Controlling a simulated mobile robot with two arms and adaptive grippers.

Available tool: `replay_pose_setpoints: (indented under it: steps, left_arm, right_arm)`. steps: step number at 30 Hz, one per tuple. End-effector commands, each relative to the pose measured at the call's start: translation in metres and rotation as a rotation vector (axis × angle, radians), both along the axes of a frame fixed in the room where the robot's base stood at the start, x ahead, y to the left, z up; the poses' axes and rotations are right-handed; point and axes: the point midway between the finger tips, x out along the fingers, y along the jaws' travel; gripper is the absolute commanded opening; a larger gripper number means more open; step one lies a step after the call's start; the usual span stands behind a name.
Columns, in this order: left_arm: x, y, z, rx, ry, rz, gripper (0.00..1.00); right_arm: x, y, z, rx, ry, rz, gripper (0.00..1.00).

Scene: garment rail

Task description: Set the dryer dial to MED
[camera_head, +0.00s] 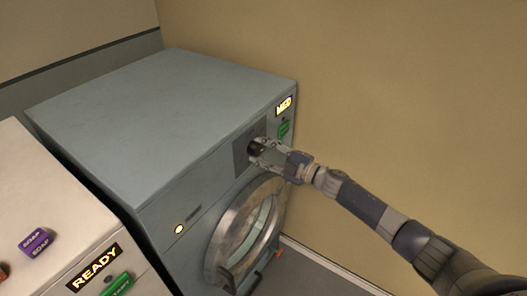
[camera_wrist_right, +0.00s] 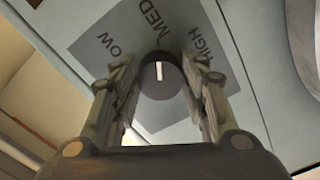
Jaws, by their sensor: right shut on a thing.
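The dryer (camera_head: 150,125) is the grey-blue machine in the middle of the head view. Its dark round dial (camera_head: 254,148) sits on a dark grey panel at the upper front. In the right wrist view the dial (camera_wrist_right: 158,82) has a white pointer line aimed roughly at the MED label, between LOW and HIGH. The lit display (camera_head: 284,106) on the dryer reads MED. My right gripper (camera_head: 262,152) is shut on the dial, with one finger on each side in the wrist view (camera_wrist_right: 158,92). My left gripper is out of view.
The dryer's round door (camera_head: 215,262) is below the dial. A green button (camera_head: 284,129) sits below the display. At left, a white machine (camera_head: 40,185) has a READY display (camera_head: 95,267) and a purple soap box (camera_head: 36,242) on top. A bare wall is behind and right.

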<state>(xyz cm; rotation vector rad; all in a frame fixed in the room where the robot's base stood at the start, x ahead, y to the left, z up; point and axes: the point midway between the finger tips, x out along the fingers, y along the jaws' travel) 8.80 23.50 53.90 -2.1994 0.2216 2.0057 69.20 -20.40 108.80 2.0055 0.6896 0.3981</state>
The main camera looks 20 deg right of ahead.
Motion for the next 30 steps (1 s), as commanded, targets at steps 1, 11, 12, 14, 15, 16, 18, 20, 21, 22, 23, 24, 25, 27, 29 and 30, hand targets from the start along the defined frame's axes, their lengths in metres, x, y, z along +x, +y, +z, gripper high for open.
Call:
replay_pose_setpoints:
  steps: [1,11,12,14,15,16,18,20,21,22,23,24,25,27,29,30]
  left_arm:
    - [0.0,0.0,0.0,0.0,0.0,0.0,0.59]
    - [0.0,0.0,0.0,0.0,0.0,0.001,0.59]
    - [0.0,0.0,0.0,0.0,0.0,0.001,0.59]
    - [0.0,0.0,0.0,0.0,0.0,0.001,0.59]
    - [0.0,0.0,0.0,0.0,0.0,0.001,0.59]
    - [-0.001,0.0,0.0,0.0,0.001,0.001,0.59]
    - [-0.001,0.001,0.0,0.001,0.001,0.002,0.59]
    - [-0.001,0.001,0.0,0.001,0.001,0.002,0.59]
    - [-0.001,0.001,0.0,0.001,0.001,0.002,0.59]
    - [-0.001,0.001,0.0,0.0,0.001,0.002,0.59]
    - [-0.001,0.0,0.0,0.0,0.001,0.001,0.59]
    - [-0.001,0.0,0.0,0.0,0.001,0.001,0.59]
    - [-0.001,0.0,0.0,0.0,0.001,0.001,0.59]
    - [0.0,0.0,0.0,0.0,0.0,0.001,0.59]
    - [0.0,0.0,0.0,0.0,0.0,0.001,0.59]
    - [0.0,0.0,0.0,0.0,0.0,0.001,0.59]
  right_arm:
    - [0.0,0.0,0.0,0.0,0.0,-0.001,0.17]
    - [0.0,0.0,0.0,-0.001,0.0,-0.001,0.6]
    - [0.0,0.0,0.0,-0.001,0.0,-0.001,0.6]
    - [0.0,0.0,0.0,-0.001,0.0,-0.001,0.6]
    - [0.0,0.0,0.0,-0.002,-0.001,-0.001,0.6]
    - [0.0,0.0,0.0,-0.001,0.0,-0.001,0.6]
    - [-0.001,-0.001,-0.001,-0.002,0.0,0.0,0.6]
    - [-0.004,-0.004,-0.001,-0.002,0.001,-0.001,0.6]
    - [-0.007,-0.007,-0.002,-0.003,0.002,-0.002,0.6]
    - [-0.01,-0.009,-0.002,-0.003,0.002,-0.002,0.6]
    - [-0.014,-0.011,-0.002,-0.003,0.002,-0.002,0.6]
    - [-0.019,-0.016,-0.002,-0.004,0.003,-0.002,0.6]
    - [-0.024,-0.019,-0.002,-0.004,0.002,-0.001,0.6]
    - [-0.035,-0.028,-0.003,-0.003,0.004,-0.001,0.6]
    - [-0.045,-0.036,-0.003,-0.003,0.004,-0.001,0.6]
    - [-0.052,-0.04,-0.002,-0.005,0.003,-0.001,0.6]
